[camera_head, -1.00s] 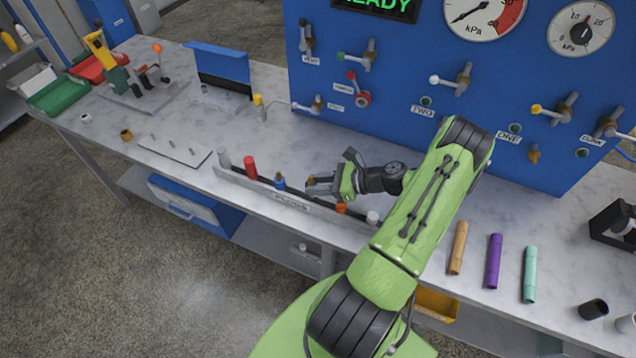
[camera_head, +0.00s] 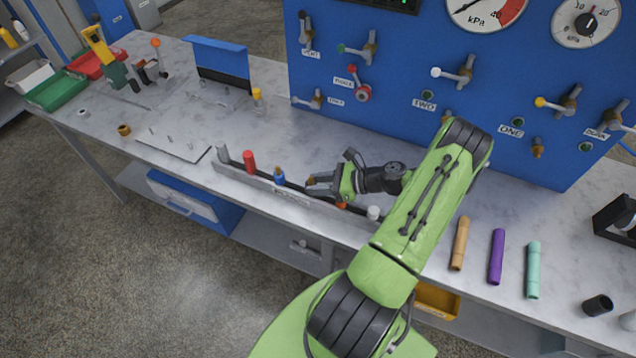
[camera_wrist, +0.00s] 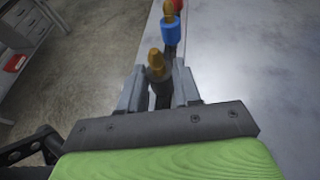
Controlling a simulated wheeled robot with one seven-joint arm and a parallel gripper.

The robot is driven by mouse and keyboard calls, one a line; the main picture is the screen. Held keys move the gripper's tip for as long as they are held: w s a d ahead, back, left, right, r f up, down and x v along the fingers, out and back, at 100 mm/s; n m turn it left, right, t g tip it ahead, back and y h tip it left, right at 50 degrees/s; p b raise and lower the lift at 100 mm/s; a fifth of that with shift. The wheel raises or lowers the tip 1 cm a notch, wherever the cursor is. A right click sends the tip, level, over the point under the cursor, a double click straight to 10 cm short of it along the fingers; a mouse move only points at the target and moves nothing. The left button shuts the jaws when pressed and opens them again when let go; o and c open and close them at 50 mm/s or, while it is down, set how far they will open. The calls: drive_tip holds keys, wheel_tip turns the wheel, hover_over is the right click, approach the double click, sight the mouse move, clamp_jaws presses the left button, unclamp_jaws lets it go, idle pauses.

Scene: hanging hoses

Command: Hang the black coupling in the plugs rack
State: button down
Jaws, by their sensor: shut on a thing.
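My gripper (camera_head: 318,185) is over the front part of the bench, at the plugs rack (camera_head: 232,174). In the wrist view my gripper (camera_wrist: 157,88) is shut on the black coupling (camera_wrist: 160,94), a dark upright body with a brass tip between the fingers. The rack is a long low rail along the bench's front edge. It holds a grey plug (camera_head: 223,153), a red one (camera_head: 249,161), a blue one (camera_head: 279,176) and a white one (camera_head: 373,213). The blue plug also stands just beyond the fingers in the wrist view (camera_wrist: 171,30). Whether the coupling touches the rack cannot be told.
A blue panel (camera_head: 400,90) with valves and gauges stands behind the arm. Tan (camera_head: 460,243), purple (camera_head: 496,257) and mint (camera_head: 533,270) tubes lie at right. A flat plate with pins (camera_head: 172,146) lies left of the rack. Bench behind the rack is mostly clear.

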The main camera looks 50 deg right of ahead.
wheel_tip(320, 180, up, 2)
drive_tip(key=shift+r+p, duration=0.2)
drive_tip(key=shift+p, duration=0.85)
drive_tip(key=shift+f+b, duration=0.6)
drive_tip(key=shift+f, duration=0.65)
idle(1.0)
drive_tip(key=c, duration=0.7)
unclamp_jaws()
drive_tip(key=shift+s, duration=0.1)
drive_tip(key=v, duration=1.5)
drive_tip(key=shift+s+d+r, duration=0.2)
drive_tip(key=shift+r, duration=0.05)
